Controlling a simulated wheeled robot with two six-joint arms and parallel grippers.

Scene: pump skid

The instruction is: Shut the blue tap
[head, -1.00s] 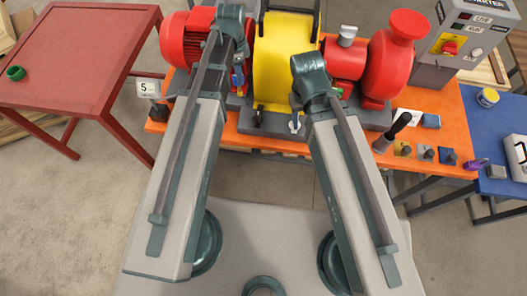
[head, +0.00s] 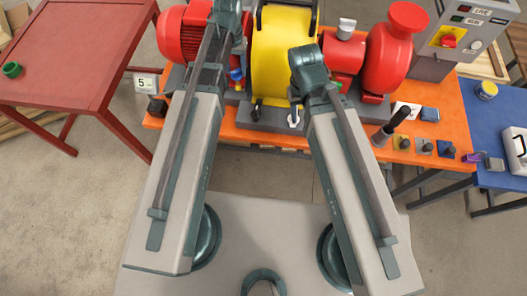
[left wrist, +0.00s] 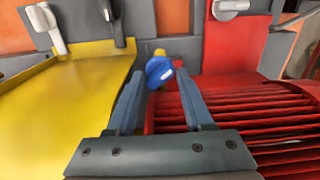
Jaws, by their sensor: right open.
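The blue tap (left wrist: 158,71) sits on a small yellow fitting beside the red finned motor (left wrist: 235,110). In the left wrist view it shows between the tips of my left gripper (left wrist: 159,80), whose fingers are apart with the tap not visibly clamped. In the head view a small blue part, likely the tap (head: 237,74), shows just right of my left arm; that arm hides the gripper there. My right arm is folded in front of the skid, and its gripper does not show.
The yellow guard (head: 283,65) stands right of the tap, with a black lever (head: 257,112) and a white lever (head: 293,119) below it. A red pump (head: 388,60) and grey starter box (head: 440,65) are further right. A red table (head: 75,50) is at left.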

